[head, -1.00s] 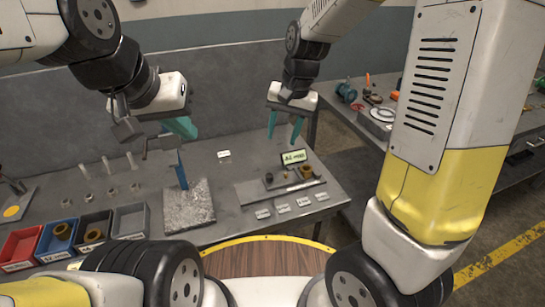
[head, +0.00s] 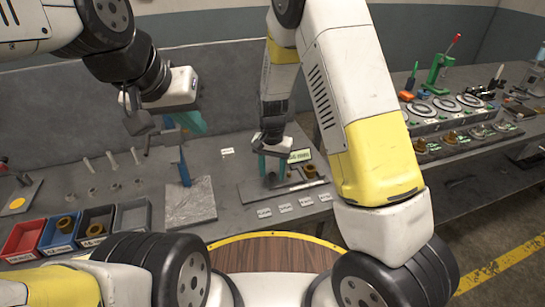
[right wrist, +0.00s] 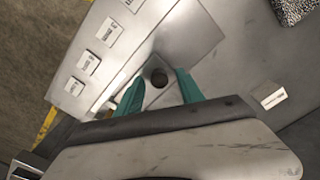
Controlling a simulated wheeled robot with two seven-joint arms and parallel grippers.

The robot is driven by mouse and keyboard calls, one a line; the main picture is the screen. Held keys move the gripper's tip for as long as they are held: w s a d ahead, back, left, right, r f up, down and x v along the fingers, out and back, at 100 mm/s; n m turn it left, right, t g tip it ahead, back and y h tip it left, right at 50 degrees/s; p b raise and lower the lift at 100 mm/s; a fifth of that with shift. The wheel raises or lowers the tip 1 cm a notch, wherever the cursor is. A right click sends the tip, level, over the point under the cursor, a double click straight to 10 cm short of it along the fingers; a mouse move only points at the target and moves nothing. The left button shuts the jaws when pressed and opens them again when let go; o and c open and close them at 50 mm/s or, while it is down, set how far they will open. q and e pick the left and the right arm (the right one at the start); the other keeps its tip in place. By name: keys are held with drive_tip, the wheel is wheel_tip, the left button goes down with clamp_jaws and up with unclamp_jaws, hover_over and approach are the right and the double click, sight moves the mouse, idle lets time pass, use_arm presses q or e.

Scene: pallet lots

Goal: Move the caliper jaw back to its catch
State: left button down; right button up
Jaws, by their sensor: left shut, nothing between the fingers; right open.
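A dark round knob (right wrist: 158,77), apparently on the caliper's sliding jaw, stands up from a grey metal piece in the right wrist view. My right gripper (head: 272,167) is low over the plate, open, with its teal fingers on either side of the knob; contact cannot be told. The catch cannot be made out. My left gripper (head: 190,122) is shut and empty, above the bench by a blue upright.
A brass part (head: 311,171) sits close right of my right gripper. Several white labels (head: 285,207) lie along the plate's front. Small bins (head: 62,232) stand at the left front, beside a speckled grey slab (head: 190,203). Another bench with fixtures (head: 455,125) is at right.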

drive_tip(key=shift+f, duration=0.45)
clamp_jaws()
idle(1.1)
